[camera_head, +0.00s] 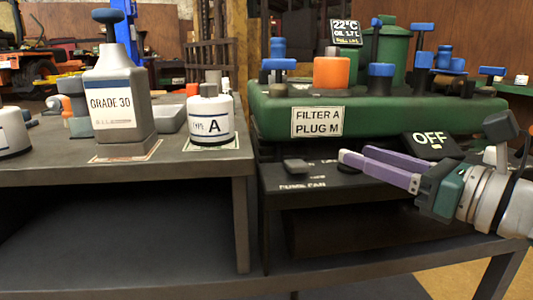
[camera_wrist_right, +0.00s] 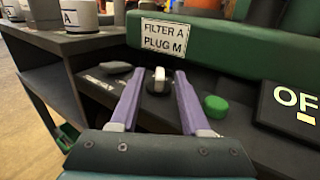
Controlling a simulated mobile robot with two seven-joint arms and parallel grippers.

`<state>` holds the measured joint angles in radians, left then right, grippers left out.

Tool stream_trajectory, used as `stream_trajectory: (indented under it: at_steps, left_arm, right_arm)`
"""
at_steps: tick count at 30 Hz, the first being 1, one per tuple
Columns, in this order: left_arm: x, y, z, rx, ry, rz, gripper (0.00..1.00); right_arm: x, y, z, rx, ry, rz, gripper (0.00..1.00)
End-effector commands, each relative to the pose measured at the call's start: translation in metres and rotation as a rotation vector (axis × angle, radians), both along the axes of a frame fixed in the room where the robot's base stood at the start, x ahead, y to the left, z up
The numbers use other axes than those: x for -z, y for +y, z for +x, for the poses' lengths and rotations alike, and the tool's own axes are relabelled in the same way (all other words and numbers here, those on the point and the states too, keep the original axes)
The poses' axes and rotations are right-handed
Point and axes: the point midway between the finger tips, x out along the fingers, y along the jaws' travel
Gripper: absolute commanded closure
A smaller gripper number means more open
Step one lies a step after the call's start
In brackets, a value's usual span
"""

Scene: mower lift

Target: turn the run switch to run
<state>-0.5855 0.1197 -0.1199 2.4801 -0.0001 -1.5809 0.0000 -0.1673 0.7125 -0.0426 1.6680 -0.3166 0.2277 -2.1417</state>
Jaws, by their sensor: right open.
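A dark round knob with a pale upright grip (camera_wrist_right: 159,80), which looks like the run switch, sits on the dark bench top in the right wrist view. A black display (camera_head: 432,145) reads OFF and also shows at the right of the wrist view (camera_wrist_right: 292,106). My right gripper (camera_head: 347,157) is open, its two purple fingers pointing left over the bench. In the wrist view its fingertips (camera_wrist_right: 158,74) lie either side of the knob in the picture; I cannot tell whether they touch it. My left gripper is out of view.
A green button (camera_wrist_right: 216,108) sits right of the knob. The green engine housing (camera_head: 400,112), with a FILTER A PLUG M label (camera_head: 318,122), stands behind. A small dark piece (camera_head: 296,166) lies left of the gripper. A GRADE 30 bottle (camera_head: 122,95) and canister A (camera_head: 210,118) stand on the left table.

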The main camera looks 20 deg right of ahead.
Motion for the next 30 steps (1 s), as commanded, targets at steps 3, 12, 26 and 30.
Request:
stream_trajectory:
  at_steps: [3, 12, 26, 30]
  left_arm:
    - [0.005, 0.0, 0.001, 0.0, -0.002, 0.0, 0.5]
    - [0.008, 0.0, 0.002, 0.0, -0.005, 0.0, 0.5]
    - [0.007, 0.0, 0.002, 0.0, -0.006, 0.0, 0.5]
    - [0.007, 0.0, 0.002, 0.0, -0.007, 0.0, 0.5]
  right_arm:
    - [0.0, 0.004, 0.016, 0.001, -0.002, 0.0, 0.54]
    - [0.0, 0.01, 0.033, 0.001, 0.001, 0.001, 0.54]
    - [0.0, 0.01, 0.033, 0.001, 0.002, 0.002, 0.79]
    - [0.0, 0.01, 0.033, 0.001, 0.002, 0.002, 0.94]
